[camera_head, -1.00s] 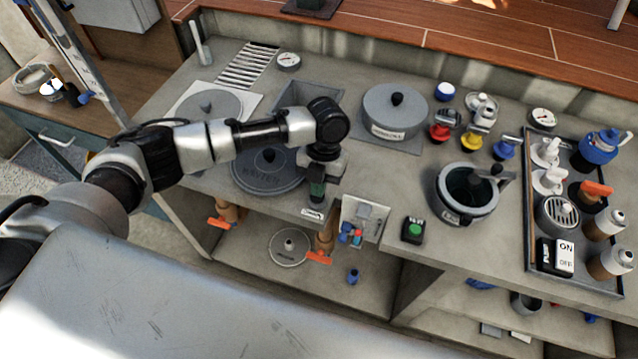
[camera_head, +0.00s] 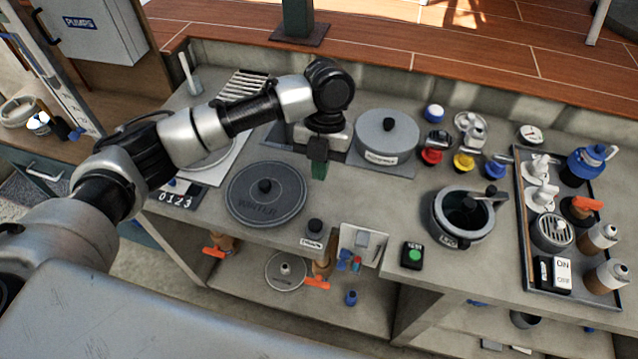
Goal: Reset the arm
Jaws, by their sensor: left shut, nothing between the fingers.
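My left arm comes in from the left and reaches over the grey counter. My left gripper (camera_head: 319,160) points down above the counter, between the dark round "WINTER" lid (camera_head: 266,193) and the lidded grey pot (camera_head: 387,138). Its fingers are shut with nothing seen between them. The gripper hides part of the counter behind it. My right gripper is not in view.
A grey pot (camera_head: 465,214) and a green-button box (camera_head: 412,255) stand right of the lid. A dark tray (camera_head: 524,244) of valves and bottles lies far right. A small black-capped item (camera_head: 315,228) sits near the front edge. Low shelves are below.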

